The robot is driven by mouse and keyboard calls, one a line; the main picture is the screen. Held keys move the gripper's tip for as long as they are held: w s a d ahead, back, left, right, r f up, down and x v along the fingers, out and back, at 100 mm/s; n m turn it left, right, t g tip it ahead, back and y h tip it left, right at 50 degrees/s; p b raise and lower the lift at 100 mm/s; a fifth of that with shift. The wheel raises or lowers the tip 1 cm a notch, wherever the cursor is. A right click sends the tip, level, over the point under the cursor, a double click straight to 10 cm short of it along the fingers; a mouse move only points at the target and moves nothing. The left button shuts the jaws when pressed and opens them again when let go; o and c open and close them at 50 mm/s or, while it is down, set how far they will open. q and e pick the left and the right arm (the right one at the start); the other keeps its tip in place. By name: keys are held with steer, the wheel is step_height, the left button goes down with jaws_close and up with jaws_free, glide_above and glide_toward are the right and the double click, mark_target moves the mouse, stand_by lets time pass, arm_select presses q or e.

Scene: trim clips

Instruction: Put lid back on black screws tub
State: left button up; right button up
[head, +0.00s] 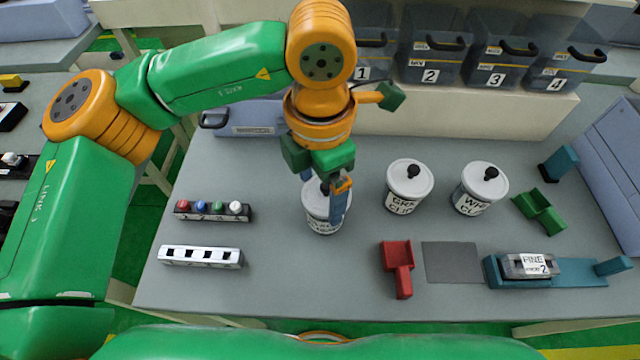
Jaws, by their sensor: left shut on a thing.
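My left gripper (326,188) points down over the leftmost white tub (318,224), its fingers on either side of the dark knob of a pale lid (310,199). It is shut on the lid. The lid is at the top of the tub, but the fingers hide part of it, so I cannot tell whether it is fully seated. The tub's dark label is partly covered and too small to read. My right gripper does not show.
Two lidded tubs, the gray clips tub (408,186) and the white clips tub (480,188), stand to the right. A row of coloured knobs (212,210) and a slotted block (201,257) lie left. A red holder (397,268) lies in front. Numbered bins (433,60) stand behind.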

arm_select(q)
steer(key=o, duration=0.9)
steer(key=shift+o, duration=0.2)
steer(key=shift+r+p, duration=2.65)
steer(key=shift+r, duration=0.95)
steer(key=shift+f, duration=0.1)
jaws_close()
